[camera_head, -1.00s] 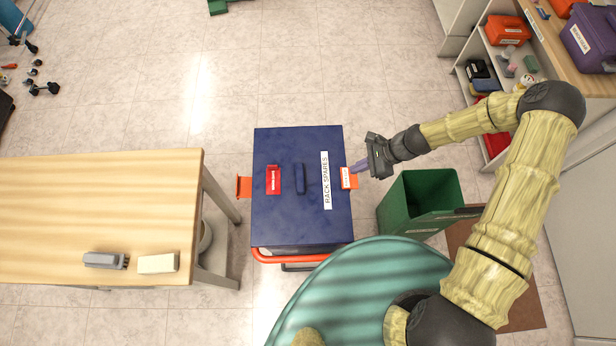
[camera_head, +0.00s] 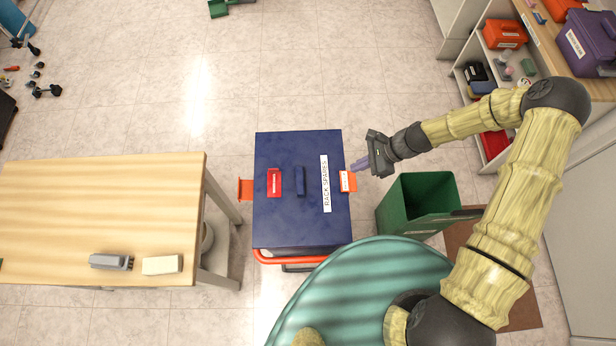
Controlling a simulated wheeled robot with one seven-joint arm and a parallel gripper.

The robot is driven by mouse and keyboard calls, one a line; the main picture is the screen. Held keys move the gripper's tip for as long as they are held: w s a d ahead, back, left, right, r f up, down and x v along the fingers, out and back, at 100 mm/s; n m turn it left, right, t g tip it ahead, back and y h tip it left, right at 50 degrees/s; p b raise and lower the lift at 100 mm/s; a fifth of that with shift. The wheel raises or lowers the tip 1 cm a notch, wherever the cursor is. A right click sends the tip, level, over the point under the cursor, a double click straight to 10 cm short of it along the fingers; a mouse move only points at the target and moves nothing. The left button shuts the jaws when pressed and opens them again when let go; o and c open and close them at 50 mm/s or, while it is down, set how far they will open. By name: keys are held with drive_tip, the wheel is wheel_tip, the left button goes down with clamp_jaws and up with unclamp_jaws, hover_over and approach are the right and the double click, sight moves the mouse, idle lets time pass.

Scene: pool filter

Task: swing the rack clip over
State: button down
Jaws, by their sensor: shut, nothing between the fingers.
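A dark blue box labelled RACK SPARES (camera_head: 285,215) stands in the middle, with a blue handle (camera_head: 300,181) on its lid. An orange clip with a white label (camera_head: 348,181) sits at the box's right edge and lies partly over the lid's edge. Another orange clip (camera_head: 246,189) sticks out from the left side. I cannot tell whether the fingertips touch the clip.
A red labelled piece (camera_head: 274,182) lies on the lid. A green bin (camera_head: 418,205) stands right of the box, below my forearm. A wooden table (camera_head: 100,210) is at the left. Shelves (camera_head: 490,100) stand at the upper right.

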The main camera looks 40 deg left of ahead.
wheel_tip(320, 180, up, 3)
drive_tip(key=shift+f+p, duration=0.15)
drive_tip(key=shift+p, duration=0.6)
drive_tip(key=shift+w, duration=0.1)
drive_tip(key=b+v, duration=0.4)
drive_tip(key=v, duration=1.3)
drive_tip(key=shift+b, duration=0.35)
drive_tip(key=shift+d, duration=0.15)
drive_tip(key=s+d+r+n+t+h, duration=0.3)
drive_tip(key=s+d+r+n, duration=0.2)
drive_tip(key=d, duration=0.4)
drive_tip(key=s+d+r+n+t+h, duration=0.3)
drive_tip(key=s+d+r+n+t, duration=0.1)
drive_tip(key=d, duration=0.5)
wheel_tip(320, 180, up, 2)
drive_tip(key=shift+s+d+r+n, duration=0.15)
drive_tip(key=shift+s+d+n, duration=0.25)
drive_tip(key=shift+s+n, duration=0.3)
